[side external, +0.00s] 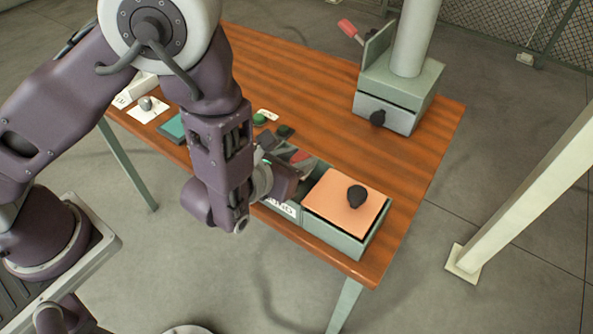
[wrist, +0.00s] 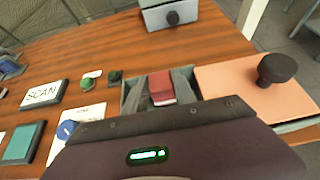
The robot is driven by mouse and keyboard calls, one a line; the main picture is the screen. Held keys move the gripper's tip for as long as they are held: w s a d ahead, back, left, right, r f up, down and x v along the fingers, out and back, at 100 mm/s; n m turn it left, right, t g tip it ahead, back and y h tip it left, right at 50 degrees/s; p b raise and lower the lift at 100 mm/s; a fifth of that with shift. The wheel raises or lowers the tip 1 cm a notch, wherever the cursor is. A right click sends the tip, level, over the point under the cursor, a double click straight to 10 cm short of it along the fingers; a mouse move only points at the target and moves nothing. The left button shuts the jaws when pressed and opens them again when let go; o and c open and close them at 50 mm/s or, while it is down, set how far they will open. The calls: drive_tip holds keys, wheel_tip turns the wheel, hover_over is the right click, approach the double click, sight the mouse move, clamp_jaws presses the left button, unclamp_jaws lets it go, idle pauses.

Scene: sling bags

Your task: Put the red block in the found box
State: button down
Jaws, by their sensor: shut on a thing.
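The red block (wrist: 161,88) shows in the wrist view just past my gripper's dark body, over the open grey-green box. In the side view a bit of the red block (side external: 300,157) shows at the end of my gripper (side external: 287,171). My gripper is shut on the red block, low at the box; its fingertips are mostly hidden. The found box (side external: 281,208) has a white label on its front, partly covered by my arm. Its rim also shows in the wrist view (wrist: 127,92). I cannot tell whether the block touches the box floor.
Right beside it stands a box with an orange lid (side external: 335,203) and black knob (side external: 357,196). A grey-green drawer unit (side external: 400,92) stands at the back. A green button (side external: 259,119), SCAN block (wrist: 43,94) and teal pad (wrist: 20,143) lie left. The table middle is clear.

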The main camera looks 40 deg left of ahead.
drive_tip(key=shift+f, duration=1.45)
drive_tip(key=shift+f, duration=0.1)
drive_tip(key=c, duration=1)
unclamp_jaws()
